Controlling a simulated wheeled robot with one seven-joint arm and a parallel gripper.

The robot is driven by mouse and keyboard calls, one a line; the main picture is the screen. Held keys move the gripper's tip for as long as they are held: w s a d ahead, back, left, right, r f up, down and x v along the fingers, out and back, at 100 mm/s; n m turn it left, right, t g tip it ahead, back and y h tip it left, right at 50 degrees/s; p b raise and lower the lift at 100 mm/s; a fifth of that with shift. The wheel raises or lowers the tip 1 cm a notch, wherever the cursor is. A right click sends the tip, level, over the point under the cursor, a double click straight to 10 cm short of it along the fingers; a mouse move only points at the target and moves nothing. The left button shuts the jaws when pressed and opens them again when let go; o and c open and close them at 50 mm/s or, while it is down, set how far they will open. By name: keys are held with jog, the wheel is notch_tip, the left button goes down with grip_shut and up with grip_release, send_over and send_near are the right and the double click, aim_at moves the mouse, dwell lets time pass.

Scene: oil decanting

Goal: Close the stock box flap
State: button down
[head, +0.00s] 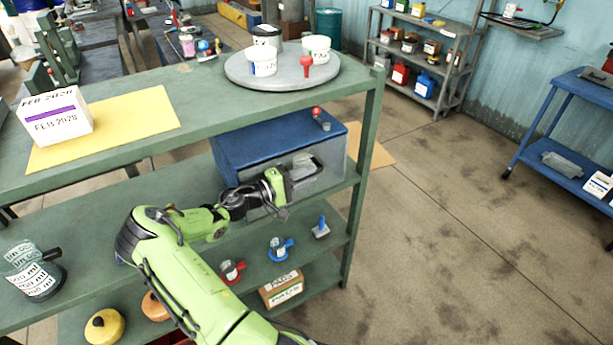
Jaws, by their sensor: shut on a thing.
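The stock box (262,145) is a blue box on the middle shelf of the green rack. Its front side, facing me, shows a pale grey see-through flap (331,172) with a dark handle at its upper part. A whitish thing shows behind or within the front. My green and black gripper (290,180) is at the front of the box, shut at the flap's handle. My gripper and wrist cover the left part of the front, and the fingertips are small, so the exact grip and flap angle are hard to tell.
A red-topped item (317,113) stands on the box. The green top shelf (215,95) holds a round grey tray (240,72) with white tubs and a white carton (55,117). Small red and blue items stand below my arm.

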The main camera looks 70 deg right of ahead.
jog(key=shift+w, duration=0.1)
dwell(0.3)
jog(key=c, duration=1.1)
grip_release()
jog(key=v, duration=1.5)
jog(key=shift+w+a+f, duration=0.1)
jog(key=shift+w+a, duration=0.15)
jog(key=shift+w, duration=0.05)
